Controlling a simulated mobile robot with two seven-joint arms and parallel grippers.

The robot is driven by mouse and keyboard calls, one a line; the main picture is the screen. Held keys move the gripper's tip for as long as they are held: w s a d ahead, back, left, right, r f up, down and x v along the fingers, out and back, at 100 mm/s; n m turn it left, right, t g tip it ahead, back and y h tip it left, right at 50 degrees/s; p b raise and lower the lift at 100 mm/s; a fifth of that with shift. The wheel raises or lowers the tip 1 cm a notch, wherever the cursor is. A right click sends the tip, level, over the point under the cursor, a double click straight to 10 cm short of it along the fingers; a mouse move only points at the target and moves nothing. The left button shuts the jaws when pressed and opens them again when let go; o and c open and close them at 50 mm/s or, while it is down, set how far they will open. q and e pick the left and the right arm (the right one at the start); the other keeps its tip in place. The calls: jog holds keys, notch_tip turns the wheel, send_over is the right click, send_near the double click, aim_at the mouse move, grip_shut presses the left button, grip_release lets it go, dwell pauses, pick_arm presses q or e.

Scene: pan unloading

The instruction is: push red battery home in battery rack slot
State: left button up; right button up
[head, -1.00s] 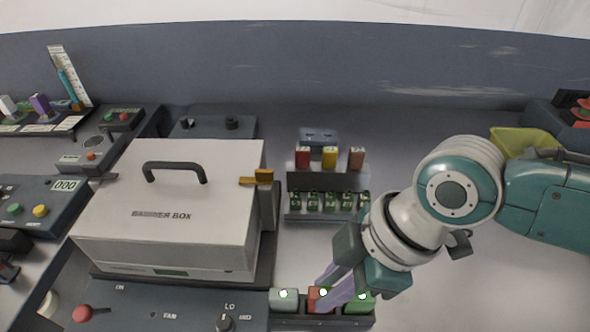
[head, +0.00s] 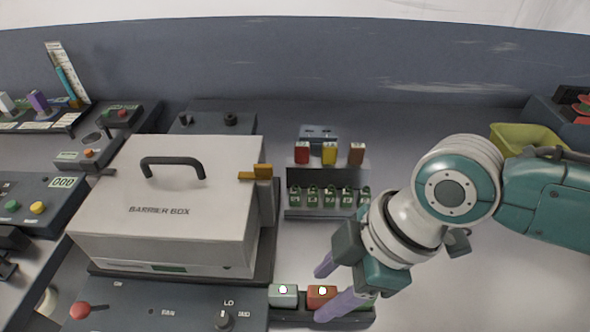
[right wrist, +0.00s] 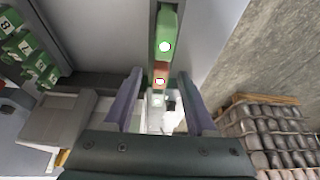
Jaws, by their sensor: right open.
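The red battery (head: 318,300) sits in the dark battery rack (head: 289,314) at the front of the table, between a grey-green battery (head: 282,301) and a green battery that is mostly hidden behind my finger. My right gripper (head: 328,288) is open, with its two purple fingers spread near the red battery, one farther back and one in front. In the right wrist view the red battery (right wrist: 160,82) shows between the open fingertips, with the green battery (right wrist: 166,32) beyond it and a pale battery nearer. Whether the red battery is fully seated cannot be told. My left gripper is out of view.
The barrier box (head: 160,210) stands left of the rack, above a control panel (head: 190,305) with knobs. A yellow-green bin (head: 520,138) is at the back right.

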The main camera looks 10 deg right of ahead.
jog(key=p+v, duration=0.1)
jog(key=v, duration=0.9)
jog(key=shift+s, duration=0.1)
